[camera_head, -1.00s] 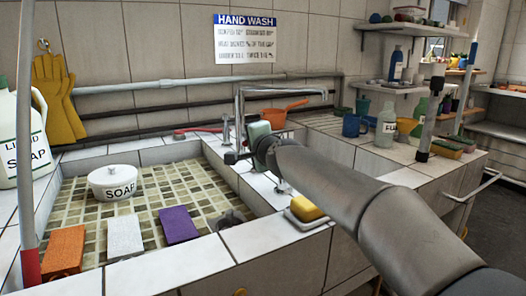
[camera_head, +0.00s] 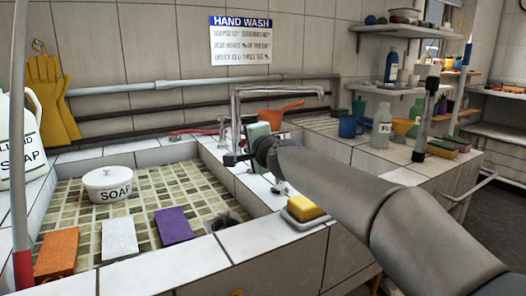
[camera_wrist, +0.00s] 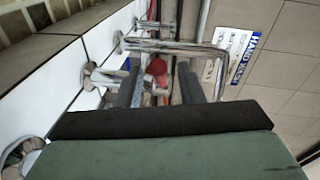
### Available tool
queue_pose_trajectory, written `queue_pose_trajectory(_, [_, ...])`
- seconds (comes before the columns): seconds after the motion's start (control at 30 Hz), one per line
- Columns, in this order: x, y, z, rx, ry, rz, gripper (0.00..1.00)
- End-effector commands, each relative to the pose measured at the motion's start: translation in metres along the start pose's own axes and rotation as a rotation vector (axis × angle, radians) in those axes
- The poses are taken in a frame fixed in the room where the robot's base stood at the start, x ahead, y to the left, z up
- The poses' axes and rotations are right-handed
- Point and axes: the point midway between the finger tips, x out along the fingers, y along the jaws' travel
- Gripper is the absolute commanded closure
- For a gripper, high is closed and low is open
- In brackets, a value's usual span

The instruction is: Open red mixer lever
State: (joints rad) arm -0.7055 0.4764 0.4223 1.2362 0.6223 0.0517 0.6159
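The red mixer lever (camera_head: 195,131) lies at the back edge of the sink, left of the chrome tap (camera_head: 234,95). In the wrist view a red round part (camera_wrist: 157,67) shows between my fingers, farther off; I cannot tell whether it is the lever. My gripper (camera_wrist: 160,88) is open, with two dark fingers apart and nothing seen held. In the head view my gripper is over the sink's right rim, nearer than the tap and lever. The tap spout (camera_wrist: 180,46) crosses the wrist view beyond the fingertips. My wrist hides part of the tap base.
A white soap pot (camera_head: 108,184) stands in the tiled basin. Orange, white and purple sponges lie near its front edge. An orange pan (camera_head: 279,112) and a blue mug (camera_head: 350,126) stand behind my arm. A yellow soap (camera_head: 304,207) sits on the front rim.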

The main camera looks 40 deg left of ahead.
Motion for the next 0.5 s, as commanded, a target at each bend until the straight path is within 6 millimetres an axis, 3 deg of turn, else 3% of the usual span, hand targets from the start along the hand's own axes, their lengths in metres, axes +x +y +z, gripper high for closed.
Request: queue_pose_trajectory(0.5, [-0.112,0.006,-0.001,-0.003,0.007,-0.001,0.66])
